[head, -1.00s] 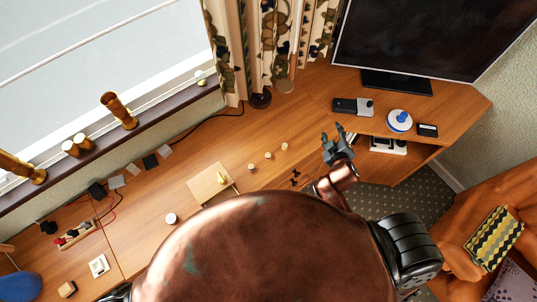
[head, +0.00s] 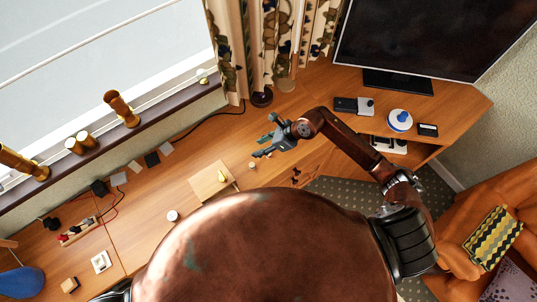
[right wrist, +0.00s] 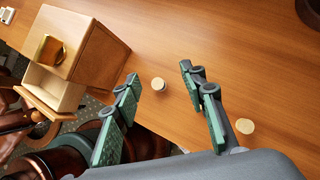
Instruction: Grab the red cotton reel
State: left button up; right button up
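I cannot pick out the red colour of the cotton reel in either view. Several small round pieces with cream tops stand in a row on the wooden desk; one (head: 252,165) shows beside my right gripper (head: 265,136) in the head view. In the right wrist view, one cream-topped piece (right wrist: 158,84) appears in the gap between the fingertips of the right gripper (right wrist: 160,77), with bare desk around it. Another (right wrist: 244,126) lies to the right of the fingers, and one is partly hidden behind the right finger. The right gripper is open and empty. My left gripper is out of view.
A small wooden box (head: 202,187) with a golden piece on top stands left of the row; the right wrist view shows its drawer pulled out (right wrist: 58,88). A monitor (head: 425,40), a white-and-blue round item (head: 399,120) and dark small devices stand at the right.

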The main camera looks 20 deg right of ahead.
aim_at(269, 154)
jog(key=d+f+h, duration=0.3)
jog(key=d+f, duration=0.1)
jog(key=d, duration=0.2)
jog(key=shift+n+g, duration=0.4)
jog(key=x, duration=0.6)
jog(key=shift+d+f+p, duration=0.15)
jog(key=shift+d+p, duration=0.2)
jog(key=shift+d, duration=0.05)
jog(key=shift+w+a+f, duration=0.2)
jog(key=shift+w+f, duration=0.05)
jog(key=shift+f, duration=0.4)
jog(key=shift+c, duration=0.4)
jog(key=c, duration=0.9)
jog(key=shift+o, duration=0.2)
jog(key=shift+r, duration=0.15)
